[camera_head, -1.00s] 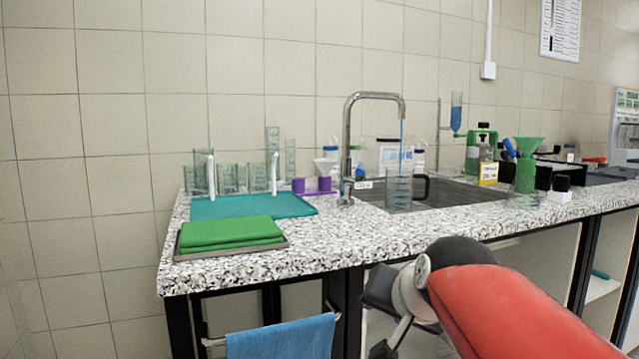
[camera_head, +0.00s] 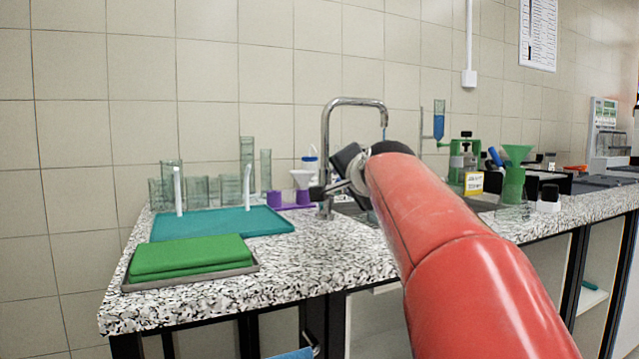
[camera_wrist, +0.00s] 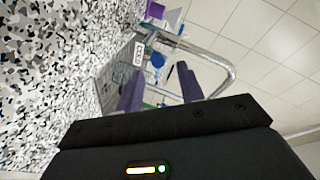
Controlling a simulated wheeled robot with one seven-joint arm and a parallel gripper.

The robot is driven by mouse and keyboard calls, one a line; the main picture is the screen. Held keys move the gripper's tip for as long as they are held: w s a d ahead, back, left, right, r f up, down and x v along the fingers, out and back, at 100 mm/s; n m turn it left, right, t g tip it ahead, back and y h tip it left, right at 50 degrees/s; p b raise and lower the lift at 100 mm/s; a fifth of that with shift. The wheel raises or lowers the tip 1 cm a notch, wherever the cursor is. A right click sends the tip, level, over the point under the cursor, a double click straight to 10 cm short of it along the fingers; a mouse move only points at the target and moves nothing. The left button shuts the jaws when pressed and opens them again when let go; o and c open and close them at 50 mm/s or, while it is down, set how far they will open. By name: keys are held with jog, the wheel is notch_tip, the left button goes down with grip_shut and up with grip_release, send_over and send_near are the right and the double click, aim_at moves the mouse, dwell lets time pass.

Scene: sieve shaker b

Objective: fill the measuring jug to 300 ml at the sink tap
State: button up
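The chrome tap (camera_head: 326,140) stands at the back of the sink. The tap's curved spout (camera_wrist: 215,60) also shows there, right of the fingers. The measuring jug and its water level are hidden behind my red arm in the head view, and most of the sink (camera_head: 480,205) is covered too.
A teal mat (camera_head: 225,223) and folded green cloths (camera_head: 190,257) lie on the speckled worktop (camera_head: 300,262) at the left. Glassware (camera_head: 205,190) and a purple holder (camera_head: 290,201) stand behind. A green funnel (camera_head: 515,155) and bottles stand right of the sink.

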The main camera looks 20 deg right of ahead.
aim_at(339, 179)
jog(key=x, duration=0.6)
jog(key=shift+p, duration=0.35)
jog(key=shift+c, duration=0.5)
grip_shut()
